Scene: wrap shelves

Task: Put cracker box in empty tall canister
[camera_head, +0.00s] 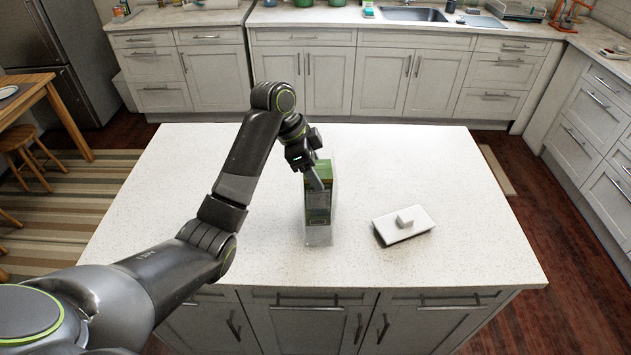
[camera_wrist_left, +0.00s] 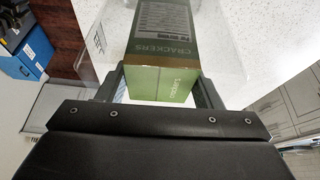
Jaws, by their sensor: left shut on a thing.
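The green cracker box (camera_head: 318,208) is upright in my left gripper (camera_head: 314,181), which is shut on its upper end. The box appears to be inside the clear tall canister (camera_head: 319,238), with its lower end seeming a little above the canister's base. The canister stands open on the island. In the left wrist view the box (camera_wrist_left: 165,45) shows its "CRACKERS" lettering and its green end between the two fingers. The canister's walls are see-through, so their exact edges are hard to make out. My right gripper is not in view.
The rest of the island top is clear. Cabinets, a sink (camera_head: 412,14) and a counter line the back.

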